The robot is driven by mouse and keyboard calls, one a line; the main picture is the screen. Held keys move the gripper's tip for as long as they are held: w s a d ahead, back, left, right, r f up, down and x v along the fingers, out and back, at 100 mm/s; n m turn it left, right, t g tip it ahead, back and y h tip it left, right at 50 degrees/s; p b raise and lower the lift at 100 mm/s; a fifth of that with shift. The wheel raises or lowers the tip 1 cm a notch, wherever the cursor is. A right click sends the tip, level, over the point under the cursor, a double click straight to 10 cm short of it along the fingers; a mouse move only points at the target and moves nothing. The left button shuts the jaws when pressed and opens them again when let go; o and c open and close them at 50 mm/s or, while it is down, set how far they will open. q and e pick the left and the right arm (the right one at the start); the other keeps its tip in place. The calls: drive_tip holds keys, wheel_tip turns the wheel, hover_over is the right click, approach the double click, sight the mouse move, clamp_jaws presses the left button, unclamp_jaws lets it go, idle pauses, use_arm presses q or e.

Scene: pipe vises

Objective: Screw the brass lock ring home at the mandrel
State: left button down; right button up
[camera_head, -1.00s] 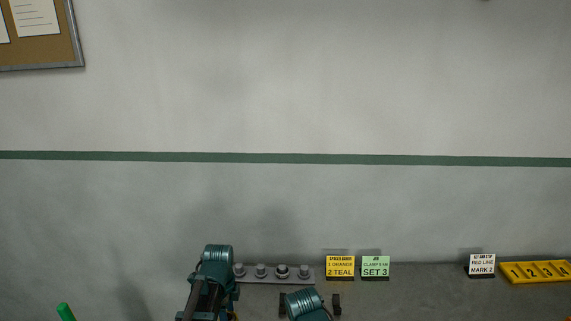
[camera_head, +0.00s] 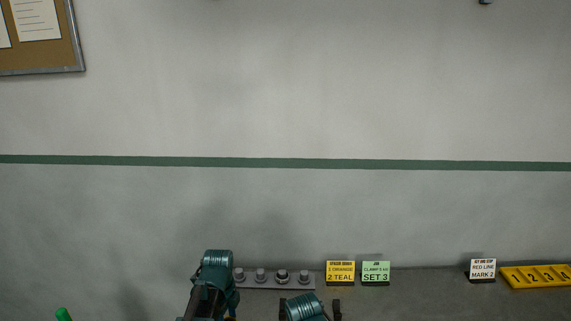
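No brass lock ring and no mandrel can be made out in this view. Two dark teal ribbed vise-like bodies show at the bottom edge: a left one (camera_head: 216,265) and a lower right one (camera_head: 304,308), cut off by the frame. A grey rail (camera_head: 275,283) with several metal studs lies behind them on the bench. Neither of my grippers can be identified in view.
The grey bench top (camera_head: 420,295) carries a yellow card (camera_head: 340,272), a green card (camera_head: 376,272), a white card (camera_head: 482,269) and a yellow numbered rack (camera_head: 540,277). A green object (camera_head: 64,314) shows at lower left.

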use_arm(q)
drive_tip(key=m, duration=0.5)
idle(0.3)
drive_tip(key=shift+c, duration=1.4)
unclamp_jaws()
drive_tip(key=n, duration=1)
